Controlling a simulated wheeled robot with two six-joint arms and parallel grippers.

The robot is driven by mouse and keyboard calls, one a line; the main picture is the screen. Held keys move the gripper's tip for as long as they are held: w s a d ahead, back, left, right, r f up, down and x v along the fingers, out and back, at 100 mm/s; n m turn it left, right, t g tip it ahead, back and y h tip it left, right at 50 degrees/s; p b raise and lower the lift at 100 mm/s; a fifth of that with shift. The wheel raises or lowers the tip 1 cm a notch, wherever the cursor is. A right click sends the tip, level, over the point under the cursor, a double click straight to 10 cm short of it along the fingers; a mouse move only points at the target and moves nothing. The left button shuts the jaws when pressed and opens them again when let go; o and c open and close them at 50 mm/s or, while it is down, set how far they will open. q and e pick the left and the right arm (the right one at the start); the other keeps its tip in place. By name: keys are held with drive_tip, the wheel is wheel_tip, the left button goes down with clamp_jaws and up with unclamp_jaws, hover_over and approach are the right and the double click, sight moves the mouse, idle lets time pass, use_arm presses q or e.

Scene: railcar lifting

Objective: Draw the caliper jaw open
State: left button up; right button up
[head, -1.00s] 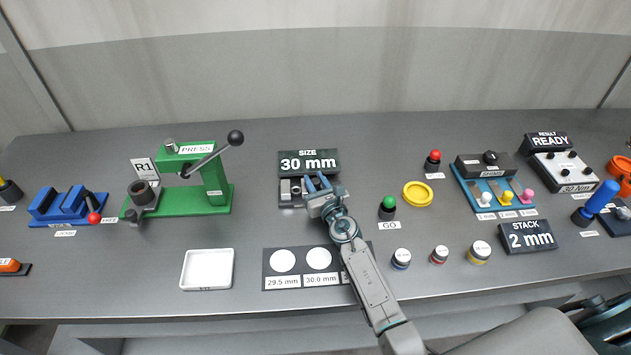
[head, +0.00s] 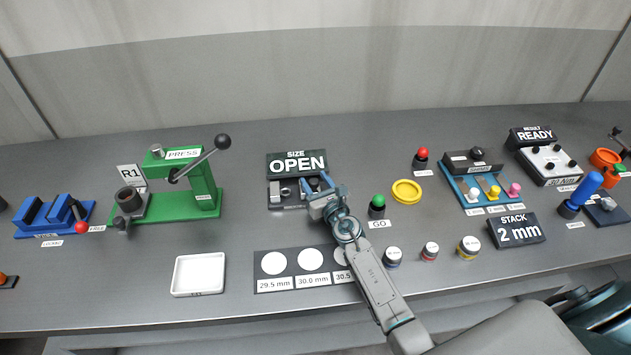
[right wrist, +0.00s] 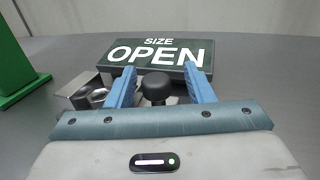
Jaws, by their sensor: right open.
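The caliper (head: 289,205) sits on the bench below a dark sign (head: 297,164) that reads SIZE OPEN. In the right wrist view the same sign (right wrist: 157,54) stands behind a black knob (right wrist: 157,88) of the caliper. Metal jaw parts (right wrist: 88,97) with a round piece by them lie to the left of the knob. My right gripper (head: 318,184) is at the caliper's right end. Its blue fingers (right wrist: 160,90) are open, one on each side of the knob; I cannot tell whether either touches it. My left gripper is not in view.
A green press (head: 180,205) stands to the left and a green GO button (head: 377,201) to the right. In front lie a white tray (head: 199,274) and a sorting plate with white circles (head: 262,284). Several weights (head: 430,252) stand right of my arm.

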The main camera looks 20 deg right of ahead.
drive_tip(key=s, duration=0.7)
drive_tip(key=s+d, duration=0.1)
drive_tip(key=s, duration=0.2)
drive_tip(key=shift+s, duration=0.3)
drive_tip(key=shift+a, duration=0.1)
